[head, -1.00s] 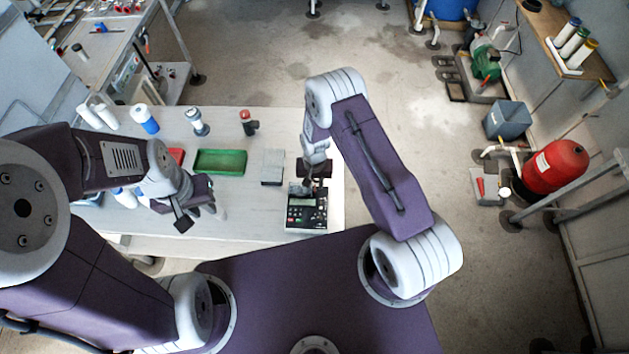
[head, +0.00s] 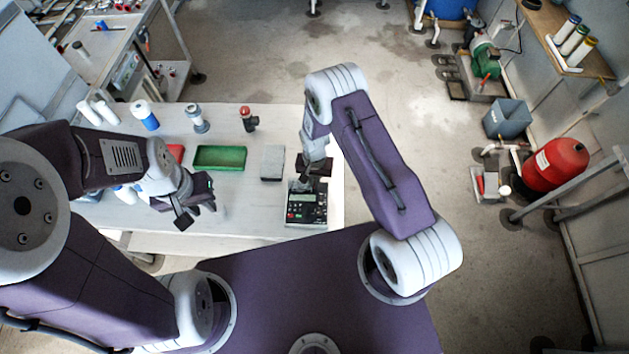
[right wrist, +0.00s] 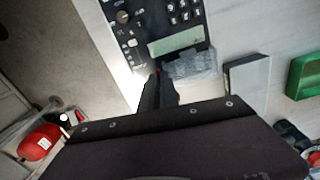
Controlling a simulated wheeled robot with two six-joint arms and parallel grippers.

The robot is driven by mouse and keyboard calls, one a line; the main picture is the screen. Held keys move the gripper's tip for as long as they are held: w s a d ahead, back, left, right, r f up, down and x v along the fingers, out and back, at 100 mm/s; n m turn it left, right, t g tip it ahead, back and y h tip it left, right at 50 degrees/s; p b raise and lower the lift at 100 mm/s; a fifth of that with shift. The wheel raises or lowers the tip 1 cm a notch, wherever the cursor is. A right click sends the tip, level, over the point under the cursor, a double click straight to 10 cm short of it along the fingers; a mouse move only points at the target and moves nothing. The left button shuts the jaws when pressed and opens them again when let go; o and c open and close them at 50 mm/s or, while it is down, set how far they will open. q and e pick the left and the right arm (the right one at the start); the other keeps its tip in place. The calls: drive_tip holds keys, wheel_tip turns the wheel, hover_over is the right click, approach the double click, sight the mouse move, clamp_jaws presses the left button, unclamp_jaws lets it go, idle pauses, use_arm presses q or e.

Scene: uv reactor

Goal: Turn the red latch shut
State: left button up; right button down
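The analyser box (head: 306,209), dark with a keypad and a small screen, lies at the right end of the white table; it also shows in the right wrist view (right wrist: 175,32). My right gripper (head: 302,186) is over its far end. In the right wrist view its two dark fingers (right wrist: 157,76) are close together beside the screen and a grey block (right wrist: 195,66). A tiny reddish spot shows at the fingertips, perhaps the red latch. The latch is mostly hidden, and I cannot tell whether it is between the fingers. My left gripper (head: 197,210) is open and empty above the table.
A green tray (head: 220,158), a grey box (head: 272,163), a red-topped fitting (head: 249,119) and white bottles stand on the table (head: 260,205). Table space left of the analyser is clear.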

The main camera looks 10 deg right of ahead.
drive_tip(key=m+b, duration=0.2)
drive_tip(key=m, duration=0.1)
drive_tip(key=m+b, duration=0.1)
drive_tip(key=m, duration=0.1)
drive_tip(key=shift+w+a, duration=0.1)
drive_tip(key=shift+w, duration=0.2)
drive_tip(key=m+b, duration=0.2)
drive_tip(key=m, duration=0.3)
drive_tip(key=shift+w+m, duration=0.1)
drive_tip(key=shift+m, duration=0.3)
drive_tip(key=m+b, duration=0.1)
drive_tip(key=m, duration=0.4)
drive_tip(key=shift+r+m+b, duration=0.1)
drive_tip(key=shift+m+b, duration=0.2)
drive_tip(key=shift+b, duration=0.05)
drive_tip(key=shift+m, duration=0.3)
drive_tip(key=c, duration=1.6)
unclamp_jaws()
